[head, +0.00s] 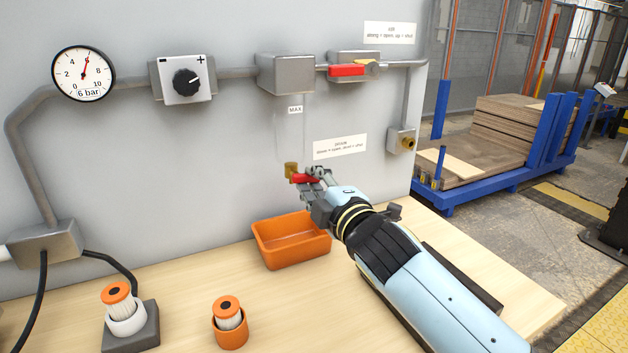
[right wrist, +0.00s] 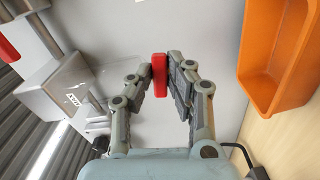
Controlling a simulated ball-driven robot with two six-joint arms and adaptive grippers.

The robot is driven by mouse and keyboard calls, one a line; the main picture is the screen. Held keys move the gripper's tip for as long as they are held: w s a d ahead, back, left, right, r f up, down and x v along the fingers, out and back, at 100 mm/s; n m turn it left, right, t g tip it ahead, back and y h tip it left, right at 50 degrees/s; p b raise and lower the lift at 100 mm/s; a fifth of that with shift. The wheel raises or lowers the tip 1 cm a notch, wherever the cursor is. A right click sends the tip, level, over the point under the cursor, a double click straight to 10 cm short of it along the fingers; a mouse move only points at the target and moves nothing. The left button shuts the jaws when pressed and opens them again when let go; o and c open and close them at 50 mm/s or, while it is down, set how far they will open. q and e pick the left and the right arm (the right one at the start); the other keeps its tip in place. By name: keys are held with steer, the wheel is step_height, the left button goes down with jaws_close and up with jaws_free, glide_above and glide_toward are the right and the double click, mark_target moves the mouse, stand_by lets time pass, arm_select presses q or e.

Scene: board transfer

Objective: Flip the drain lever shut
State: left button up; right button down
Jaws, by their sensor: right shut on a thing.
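The red drain lever (head: 303,179) sits at a brass valve (head: 291,169) low on the grey panel, below the drain label (head: 340,147). It points roughly sideways to the right from the brass part. My right gripper (head: 310,178) has its fingers on the lever and partly hides its outer end. In the right wrist view the red lever (right wrist: 159,80) stands between the two fingertips of the gripper (right wrist: 163,72), which are shut on it. My left gripper is out of view.
An orange tray (head: 262,245) stands on the wooden bench just below the valve. Another red lever (head: 346,70) is on the pipe above. Two orange-capped filters (head: 117,291) (head: 228,308) stand at front left. A gauge (head: 83,73) and black knob (head: 187,83) are on the panel.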

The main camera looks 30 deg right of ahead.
steer(key=shift+r+n+p, duration=0.2)
steer(key=shift+n+p, duration=0.15)
steer(key=shift+n, duration=0.85)
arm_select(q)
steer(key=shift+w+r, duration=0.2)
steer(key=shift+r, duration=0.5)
arm_select(e)
steer(key=c, duration=1.3)
jaws_free()
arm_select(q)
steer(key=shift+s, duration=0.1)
arm_select(e)
steer(key=s, duration=1.2)
steer(key=shift+a, duration=0.35)
